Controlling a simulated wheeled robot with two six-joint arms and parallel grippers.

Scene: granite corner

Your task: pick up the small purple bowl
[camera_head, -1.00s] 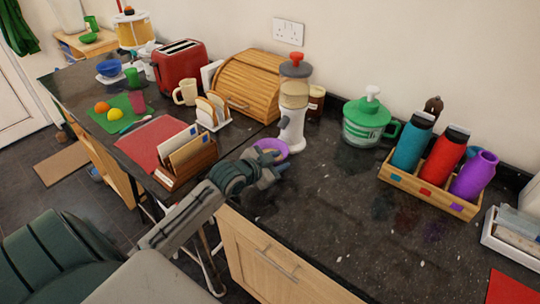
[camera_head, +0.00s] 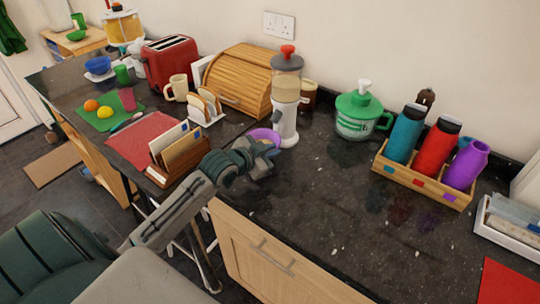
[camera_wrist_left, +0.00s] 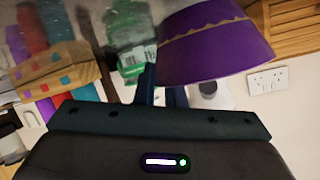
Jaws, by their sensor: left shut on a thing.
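The small purple bowl (camera_head: 264,136) shows in the head view at the base of the cereal dispenser, partly hidden behind my left gripper. My left gripper (camera_head: 268,149) comes in from the left and is shut on the bowl's rim side. In the left wrist view the purple bowl (camera_wrist_left: 215,45) fills the upper middle, with a gold zigzag line around it, and my left gripper's fingers (camera_wrist_left: 163,95) meet its edge. Whether the bowl is clear of the counter I cannot tell. My right gripper is not in view.
The cereal dispenser (camera_head: 286,100) stands close behind the bowl, with a wooden bread box (camera_head: 236,80) to its left. A letter rack (camera_head: 180,155) stands left of my gripper. A green pot (camera_head: 360,114) and a bottle crate (camera_head: 425,180) are to the right.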

